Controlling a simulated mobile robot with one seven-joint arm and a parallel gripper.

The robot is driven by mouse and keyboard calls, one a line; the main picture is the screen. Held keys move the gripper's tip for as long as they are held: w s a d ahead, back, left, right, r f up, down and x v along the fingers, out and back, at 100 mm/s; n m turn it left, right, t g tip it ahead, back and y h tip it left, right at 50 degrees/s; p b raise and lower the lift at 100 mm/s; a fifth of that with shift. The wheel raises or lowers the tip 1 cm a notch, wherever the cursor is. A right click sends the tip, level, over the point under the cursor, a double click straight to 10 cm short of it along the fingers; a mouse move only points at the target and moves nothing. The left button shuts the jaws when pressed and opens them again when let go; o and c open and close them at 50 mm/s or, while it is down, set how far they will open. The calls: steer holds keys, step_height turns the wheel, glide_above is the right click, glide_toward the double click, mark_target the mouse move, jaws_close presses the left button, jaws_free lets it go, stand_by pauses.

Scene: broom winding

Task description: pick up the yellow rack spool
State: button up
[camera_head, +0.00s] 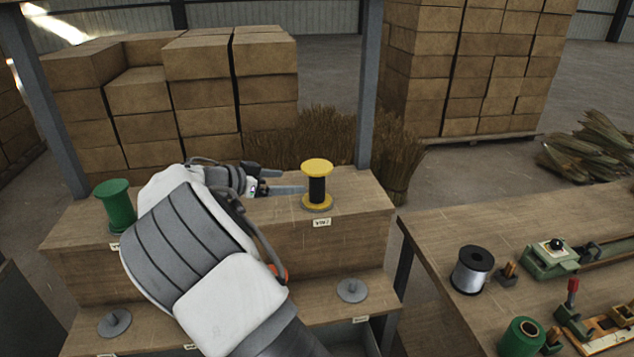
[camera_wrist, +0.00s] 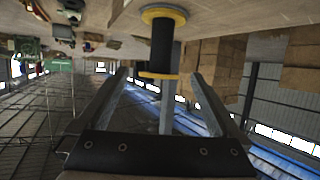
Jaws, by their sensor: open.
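The yellow rack spool (camera_head: 317,188) stands upright on the upper shelf of the wooden rack, with yellow flanges and a dark winding. A small label is on the shelf edge in front of it. In the wrist view the yellow spool (camera_wrist: 162,42) appears upside down, beyond the fingertips and roughly between their lines. My gripper (camera_head: 290,182) reaches in from the left at the spool's height, its fingers close beside it. In the wrist view my gripper (camera_wrist: 158,75) is open, with nothing held between its fingers. Whether a finger touches the spool cannot be told.
A green spool (camera_head: 115,206) stands at the rack's left. Empty grey holders (camera_head: 352,290) sit on the lower shelf. A rack post (camera_head: 369,85) rises behind the yellow spool. The workbench (camera_head: 540,225) at right carries a silver spool (camera_head: 471,270), another green spool (camera_head: 522,338) and tools.

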mark_target(306, 181)
steer(key=p+x, duration=0.1)
steer(key=x, duration=0.6)
steer(key=p+x, duration=0.1)
steer(key=x, duration=0.2)
steer(key=shift+w+d+r+p, duration=0.2)
steer(key=shift+w+p, duration=0.1)
steer(key=shift+p, duration=0.1)
steer(key=shift+w+d+f, duration=0.25)
steer(key=shift+w+f, duration=0.05)
steer(key=c, duration=1.2)
